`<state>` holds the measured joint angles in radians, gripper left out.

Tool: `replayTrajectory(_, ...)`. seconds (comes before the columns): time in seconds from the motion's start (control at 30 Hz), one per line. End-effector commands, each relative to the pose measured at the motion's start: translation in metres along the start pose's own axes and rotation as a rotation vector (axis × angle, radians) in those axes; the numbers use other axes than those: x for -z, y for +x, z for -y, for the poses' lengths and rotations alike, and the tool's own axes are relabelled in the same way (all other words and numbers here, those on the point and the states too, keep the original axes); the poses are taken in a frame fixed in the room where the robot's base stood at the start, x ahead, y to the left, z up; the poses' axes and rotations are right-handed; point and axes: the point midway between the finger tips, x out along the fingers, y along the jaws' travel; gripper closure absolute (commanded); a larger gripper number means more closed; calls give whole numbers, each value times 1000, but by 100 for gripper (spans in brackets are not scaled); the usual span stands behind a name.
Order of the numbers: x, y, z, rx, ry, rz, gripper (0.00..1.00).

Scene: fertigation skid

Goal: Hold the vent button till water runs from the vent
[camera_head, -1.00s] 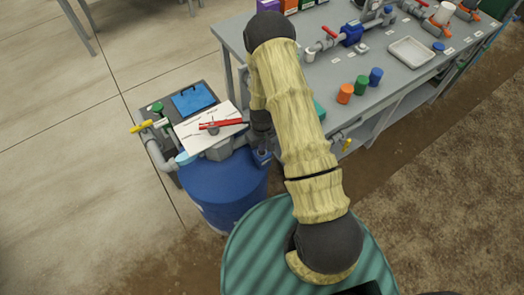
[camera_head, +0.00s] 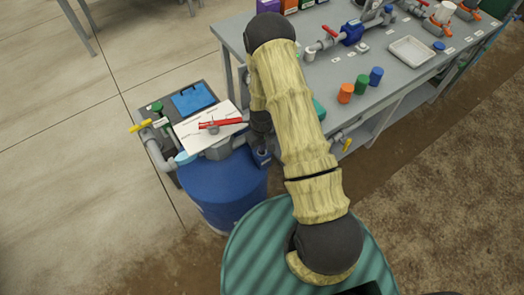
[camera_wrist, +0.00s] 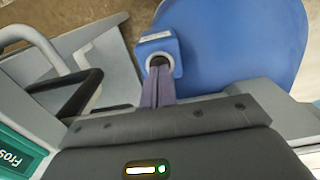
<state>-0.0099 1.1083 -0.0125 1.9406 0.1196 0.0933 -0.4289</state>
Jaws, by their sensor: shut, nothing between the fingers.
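The blue tank (camera_head: 222,190) stands left of my arm in the head view, and its blue top fills the upper right of the wrist view (camera_wrist: 240,45). A small blue block (camera_wrist: 172,44) with a pale label and a dark round opening sits at the tank's edge. It also shows in the head view (camera_head: 262,158). My gripper (camera_wrist: 159,68) is shut, with its fingertips at the block's opening. The fingers cover part of the opening, so I cannot tell whether they touch or press a button. I see no running water in either view.
Beside the tank are a white sheet (camera_head: 205,130), a red-handled valve (camera_head: 222,123), a blue clipboard (camera_head: 193,99) and grey piping with a yellow handle (camera_head: 144,126). A grey bench (camera_head: 330,90) with coloured caps and a tray (camera_head: 411,51) stands to the right.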

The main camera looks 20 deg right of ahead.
Motion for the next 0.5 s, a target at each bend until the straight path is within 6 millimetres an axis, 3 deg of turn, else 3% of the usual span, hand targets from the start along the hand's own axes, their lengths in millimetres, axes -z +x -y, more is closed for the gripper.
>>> replayTrajectory(0.5,0,9,0,0,0,0,100)
